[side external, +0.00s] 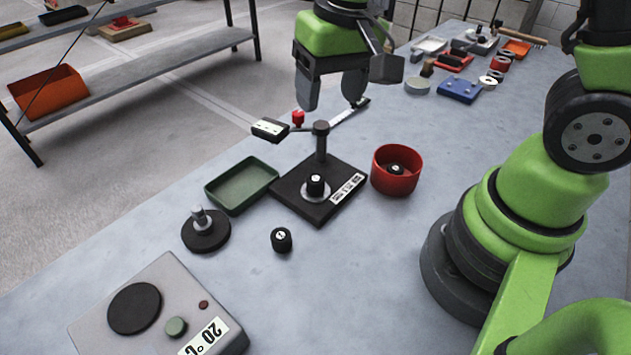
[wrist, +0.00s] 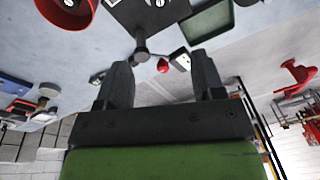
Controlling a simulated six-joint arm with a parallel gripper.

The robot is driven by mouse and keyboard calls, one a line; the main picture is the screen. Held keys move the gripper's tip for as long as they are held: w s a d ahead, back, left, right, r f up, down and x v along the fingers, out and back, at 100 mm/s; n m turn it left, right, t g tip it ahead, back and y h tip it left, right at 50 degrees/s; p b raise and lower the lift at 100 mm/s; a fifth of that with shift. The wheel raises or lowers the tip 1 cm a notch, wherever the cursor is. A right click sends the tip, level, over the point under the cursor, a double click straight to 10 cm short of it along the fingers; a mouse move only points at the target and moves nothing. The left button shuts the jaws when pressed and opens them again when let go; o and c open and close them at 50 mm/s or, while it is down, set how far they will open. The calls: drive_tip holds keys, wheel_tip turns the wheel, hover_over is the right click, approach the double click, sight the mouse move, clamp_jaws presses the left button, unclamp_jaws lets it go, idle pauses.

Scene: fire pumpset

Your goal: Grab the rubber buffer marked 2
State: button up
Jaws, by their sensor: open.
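Three small black cylindrical buffers with white marked tops show in the side view. One buffer (side external: 281,240) stands alone on the grey table. One buffer (side external: 316,184) sits on a pale ring on the black square plate (side external: 290,190). One buffer (side external: 396,169) is inside the red round bowl (side external: 382,185). The marks are too small to read surely, so I cannot tell which is number 2. My gripper (side external: 332,92) is open and empty, above and behind the plate. In the wrist view my gripper (wrist: 160,66) has its two fingers apart with nothing between them.
A black post (side external: 321,145) with a side arm rises from the plate, near my gripper. A green tray (side external: 242,187), a round black base with a metal peg (side external: 206,232) and a grey box marked 20 °C (side external: 150,310) stand at left. Several parts crowd the far end.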

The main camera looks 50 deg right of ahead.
drive_tip(key=g, duration=0.2)
hover_over(314, 176)
drive_tip(key=shift+h, duration=0.3)
drive_tip(key=f, duration=1)
drive_tip(key=shift+s+d+f, duration=0.15)
drive_tip(key=shift+s+f, duration=0.15)
drive_tip(key=shift+s, duration=0.05)
drive_tip(key=shift+w+a+f, duration=0.1)
drive_tip(key=shift+w+f, duration=0.1)
drive_tip(key=shift+f, duration=1.3)
drive_tip(key=shift+w+a+f, duration=0.1)
drive_tip(key=shift+w+f, duration=0.05)
drive_tip(key=shift+f, duration=1.35)
drive_tip(key=shift+c, duration=0.3)
drive_tip(key=c, duration=1)
drive_tip(key=shift+r, duration=0.1)
